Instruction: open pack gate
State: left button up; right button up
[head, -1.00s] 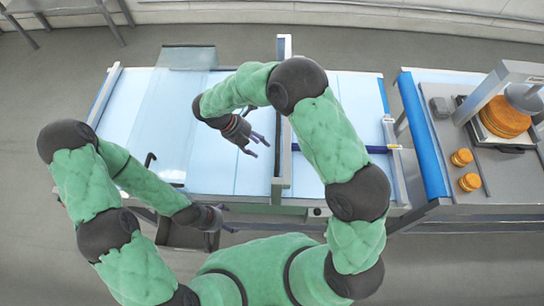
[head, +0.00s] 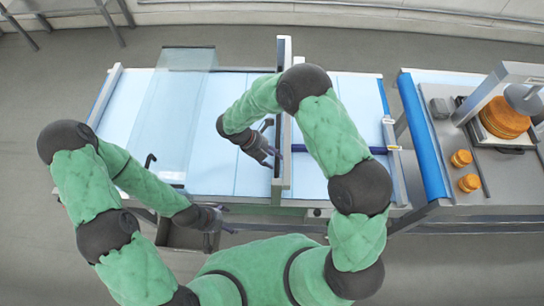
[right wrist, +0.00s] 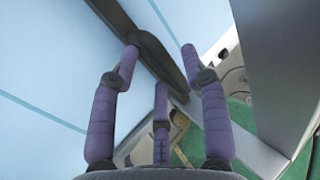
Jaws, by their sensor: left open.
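A grey beam (head: 284,60) crosses the pale blue belt near its middle. I take it for the pack gate, but cannot tell whether it is open. A dark bar (right wrist: 122,22) with a rounded part shows in the right wrist view, beyond my fingers. My right gripper (head: 268,156) is close to the left side of the beam. In the right wrist view the right gripper (right wrist: 159,62) has its fingers spread, with nothing clearly held between them. My left gripper (head: 222,217) is open and empty by the near edge of the belt, away from the beam.
A clear panel (head: 187,58) stands over the belt's left part. A blue bar (head: 375,150) lies across the belt's right part. At the right, a counter (head: 440,170) holds orange-brown rounds (head: 462,158) and a machine (head: 525,98). The belt is otherwise bare.

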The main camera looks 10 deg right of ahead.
grip_shut()
notch_tip(320, 180, up, 5)
jog(key=p, duration=0.3)
jog(key=shift+f, duration=0.15)
jog(key=shift+o, duration=1.4)
grip_release()
jog(key=v, duration=0.8)
